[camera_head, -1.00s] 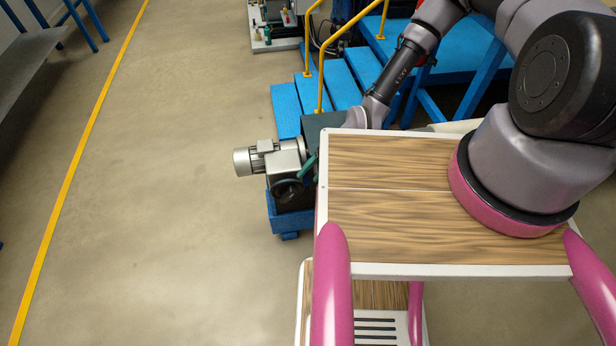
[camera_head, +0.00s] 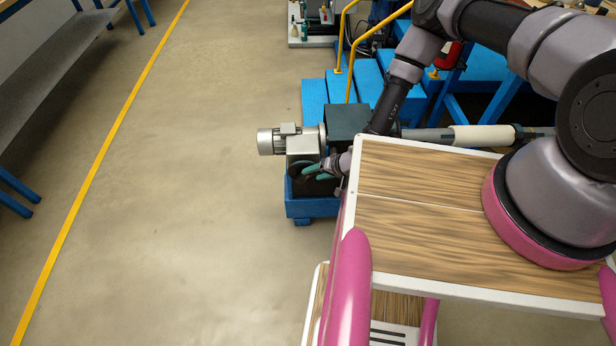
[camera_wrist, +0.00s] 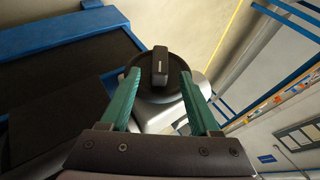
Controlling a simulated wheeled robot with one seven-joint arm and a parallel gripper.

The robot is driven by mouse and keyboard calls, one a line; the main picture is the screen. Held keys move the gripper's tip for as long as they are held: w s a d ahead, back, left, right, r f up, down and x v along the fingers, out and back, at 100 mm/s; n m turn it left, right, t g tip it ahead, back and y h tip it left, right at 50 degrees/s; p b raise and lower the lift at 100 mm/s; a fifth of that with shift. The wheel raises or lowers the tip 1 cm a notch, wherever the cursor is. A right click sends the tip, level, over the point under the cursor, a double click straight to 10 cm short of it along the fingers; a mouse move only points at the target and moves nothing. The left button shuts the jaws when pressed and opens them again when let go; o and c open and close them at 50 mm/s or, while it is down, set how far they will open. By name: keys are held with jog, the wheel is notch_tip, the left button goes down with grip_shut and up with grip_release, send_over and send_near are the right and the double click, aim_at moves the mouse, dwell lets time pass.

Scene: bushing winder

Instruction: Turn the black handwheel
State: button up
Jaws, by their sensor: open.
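The black handwheel (camera_head: 300,170) is on the front of the silver gearbox at the end of the winder and is partly hidden by my gripper in the head view. In the wrist view the dark round handwheel (camera_wrist: 148,95) lies ahead, with an upright black piece (camera_wrist: 160,66) standing out from it. My gripper (camera_head: 317,170) is at the wheel, its green fingers pointing left. In the wrist view my gripper (camera_wrist: 160,76) is open, with one finger on each side of the black piece. Gaps show at both sides; contact with the wheel's rim cannot be told.
A silver motor (camera_head: 275,141) sticks out left of the gearbox. A blue base (camera_head: 311,207) stands below. Blue steps (camera_head: 314,97) with a yellow handrail (camera_head: 345,60) rise behind. A pale roller (camera_head: 482,137) runs to the right. The floor at left is clear.

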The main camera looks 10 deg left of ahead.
aim_at(310, 177)
jog(key=shift+x, duration=2.4)
grip_shut()
jog(key=shift+d, duration=0.1)
jog(key=shift+d+f+y, duration=0.15)
jog(key=shift+y, duration=0.55)
jog(key=shift+m+y, duration=0.3)
jog(key=shift+y, duration=0.3)
